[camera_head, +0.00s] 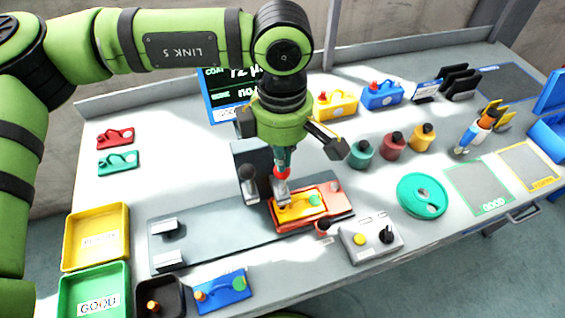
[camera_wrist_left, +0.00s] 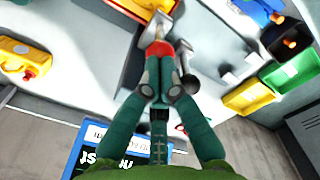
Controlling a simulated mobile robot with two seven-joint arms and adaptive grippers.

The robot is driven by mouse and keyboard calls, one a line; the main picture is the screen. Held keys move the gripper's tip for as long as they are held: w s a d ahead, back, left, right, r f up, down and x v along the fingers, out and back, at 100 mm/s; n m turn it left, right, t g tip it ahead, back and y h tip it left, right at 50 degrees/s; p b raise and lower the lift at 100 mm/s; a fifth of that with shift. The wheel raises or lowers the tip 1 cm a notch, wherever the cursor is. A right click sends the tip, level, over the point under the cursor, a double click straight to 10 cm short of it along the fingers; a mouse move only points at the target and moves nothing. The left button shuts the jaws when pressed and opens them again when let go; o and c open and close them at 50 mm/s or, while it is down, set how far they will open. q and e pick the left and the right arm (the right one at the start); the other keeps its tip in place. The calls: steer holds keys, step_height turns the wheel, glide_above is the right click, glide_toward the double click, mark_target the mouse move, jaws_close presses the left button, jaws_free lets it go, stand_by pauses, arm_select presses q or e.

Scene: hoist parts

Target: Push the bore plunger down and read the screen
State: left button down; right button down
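My left gripper (camera_head: 283,158) points down with its fingers close together above the gauge station. A red knob (camera_head: 281,173), seemingly the bore plunger's top, is right at the fingertips. In the left wrist view the fingertips (camera_wrist_left: 159,82) meet the red knob (camera_wrist_left: 158,50), with no clear gap. A grey metal piece (camera_head: 282,190) is below the knob, over a yellow part (camera_head: 298,206) in a red-orange fixture (camera_head: 340,205). The screen (camera_head: 232,88) is partly hidden by my arm; it shows "COAT", about "72 µ", and a lower line starting "no". My right gripper is out of view.
A grey control box (camera_head: 370,238) and a green round dish (camera_head: 421,195) stand right of the fixture. Yellow (camera_head: 97,235) and green (camera_head: 95,290) bins are at left. A blue part (camera_head: 222,289) lies in front. Several coloured pots stand behind the dish.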

arm_select(q)
step_height(320, 180, down, 2)
steer(key=shift+b, duration=0.85)
steer(key=shift+r+p, duration=0.6)
steer(key=shift+r, duration=0.15)
step_height(320, 180, up, 5)
steer(key=shift+r+p, duration=0.1)
steer(key=shift+p, duration=1.05)
